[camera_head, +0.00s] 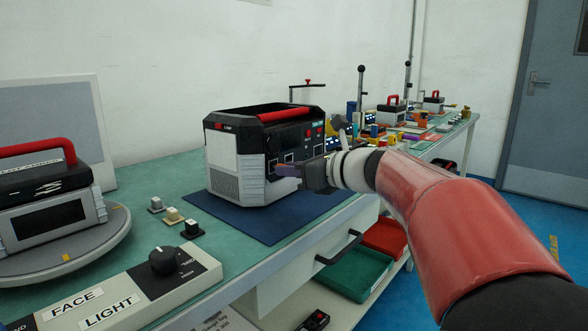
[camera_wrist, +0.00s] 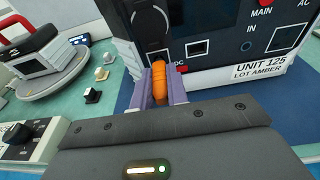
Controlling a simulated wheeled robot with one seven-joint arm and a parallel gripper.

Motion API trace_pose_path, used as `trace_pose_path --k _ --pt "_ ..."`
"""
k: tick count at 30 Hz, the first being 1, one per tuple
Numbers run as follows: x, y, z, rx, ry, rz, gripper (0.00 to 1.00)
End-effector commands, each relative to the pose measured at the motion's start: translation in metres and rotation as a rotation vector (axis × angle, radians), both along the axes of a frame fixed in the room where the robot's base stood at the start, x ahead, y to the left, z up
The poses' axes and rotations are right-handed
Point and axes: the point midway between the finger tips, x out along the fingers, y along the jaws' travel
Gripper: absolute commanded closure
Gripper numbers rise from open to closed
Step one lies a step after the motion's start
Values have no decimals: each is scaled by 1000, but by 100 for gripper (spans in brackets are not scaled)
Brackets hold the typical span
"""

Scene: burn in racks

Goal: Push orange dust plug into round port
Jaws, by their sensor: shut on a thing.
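The orange dust plug (camera_wrist: 159,80) is held upright in the picture between the purple fingers of my gripper (camera_wrist: 161,90) in the wrist view. My gripper (camera_head: 287,170) is shut on it, close in front of the unit's dark front panel. I cannot tell whether the plug touches the panel. The unit (camera_head: 233,160) is a grey and black box with a red handle, standing on a blue mat (camera_head: 262,226).
Square ports (camera_wrist: 198,47) sit right of the round opening, near a red DC label (camera_wrist: 181,69). A turntable (camera_head: 95,240) with another unit, small switches (camera_head: 173,215) and a knob panel (camera_head: 150,285) lie left. Green (camera_head: 358,272) and red bins sit below the bench.

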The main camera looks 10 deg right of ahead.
Motion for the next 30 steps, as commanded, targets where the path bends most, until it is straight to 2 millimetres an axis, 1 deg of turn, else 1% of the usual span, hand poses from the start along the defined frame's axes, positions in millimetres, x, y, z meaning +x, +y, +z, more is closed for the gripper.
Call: trace_pose_path --k 18,19,24,30 --pt "10 8 1 0 0 1 100" --pt "10 8 0 0 0 1 82" --pt "10 8 0 0 0 1 60" --pt "10 8 0 0 0 0 59"
